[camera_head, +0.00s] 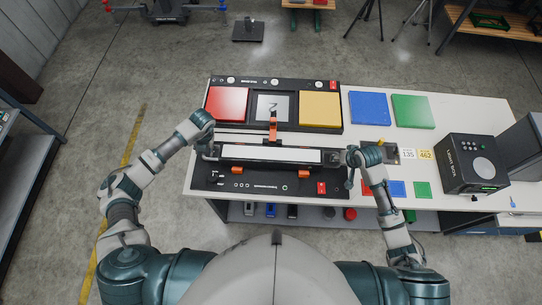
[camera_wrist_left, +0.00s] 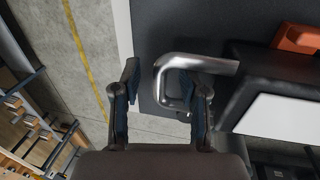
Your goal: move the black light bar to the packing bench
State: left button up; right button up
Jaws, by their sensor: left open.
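The black light bar (camera_head: 270,164) with a long white panel lies level in a black fixture on the table, between my two arms. It has a bent metal handle (camera_wrist_left: 208,64) at its left end, and part of its dark body and white panel shows in the left wrist view. My left gripper (camera_head: 206,150) is at the bar's left end. In the left wrist view the open left gripper (camera_wrist_left: 165,85) has the handle's bend between its fingers; contact cannot be told. My right gripper (camera_head: 348,158) is at the bar's right end, its fingers too small to read.
The white table (camera_head: 470,106) carries a black panel with red, grey and yellow plates, plus blue and green plates (camera_head: 413,111). An orange clamp (camera_head: 273,125) stands behind the bar. A black box (camera_head: 470,165) stands at the right. A shelf rack (camera_head: 30,190) is at the far left.

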pick_arm(q)
jog(key=shift+f, duration=0.5)
pick_arm(e)
jog(key=shift+w+f, duration=0.2)
jog(key=shift+f, duration=0.25)
pick_arm(q)
jog(key=shift+a, duration=0.1)
grip_shut()
pick_arm(e)
grip_shut()
